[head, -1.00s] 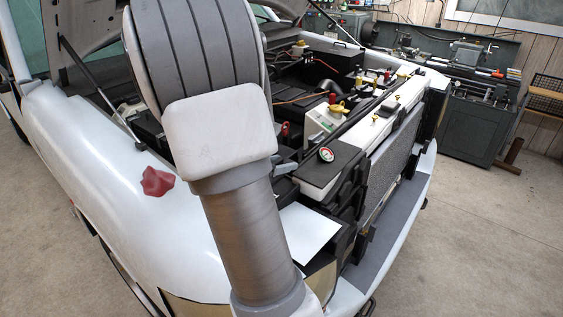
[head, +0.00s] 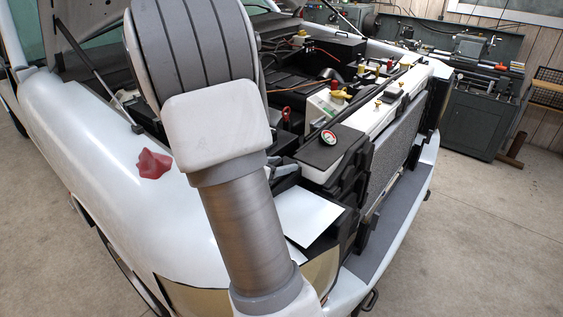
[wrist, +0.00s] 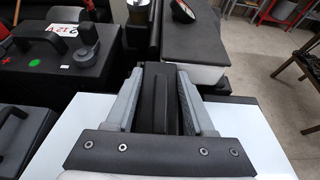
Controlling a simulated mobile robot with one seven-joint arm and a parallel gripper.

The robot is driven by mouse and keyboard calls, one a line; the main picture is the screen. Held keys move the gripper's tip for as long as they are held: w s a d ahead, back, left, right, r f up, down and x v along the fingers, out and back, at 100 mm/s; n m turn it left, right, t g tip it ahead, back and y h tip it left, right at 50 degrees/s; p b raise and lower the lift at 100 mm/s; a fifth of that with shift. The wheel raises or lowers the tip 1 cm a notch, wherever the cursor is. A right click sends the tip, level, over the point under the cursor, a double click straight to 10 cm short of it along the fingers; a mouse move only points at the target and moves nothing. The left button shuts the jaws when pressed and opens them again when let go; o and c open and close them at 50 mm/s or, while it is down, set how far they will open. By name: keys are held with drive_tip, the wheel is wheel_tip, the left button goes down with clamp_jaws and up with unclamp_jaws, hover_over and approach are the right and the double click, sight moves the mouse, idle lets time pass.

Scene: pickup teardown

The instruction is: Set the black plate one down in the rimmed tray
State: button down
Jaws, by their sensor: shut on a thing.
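In the wrist view, the two grey fingers of my gripper (wrist: 160,100) are shut on a long black piece, which I take to be black plate one (wrist: 159,88). It stands between the fingers, above a flat white panel. In the head view, my arm hides most of the gripper; a grey finger-like part (head: 285,169) shows just right of the arm. The held plate cannot be made out there. I cannot pick out a rimmed tray in either view.
The flat white panel (head: 306,217) lies at the truck's front corner. The open engine bay holds a round gauge (head: 328,138) on a black cover and a black battery (wrist: 50,60). A red cloth (head: 154,164) lies on the fender.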

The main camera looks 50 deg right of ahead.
drive_tip(key=shift+c, duration=0.9)
unclamp_jaws()
drive_tip(key=shift+d+r, duration=0.1)
drive_tip(key=v, duration=1.7)
drive_tip(key=shift+a, duration=0.25)
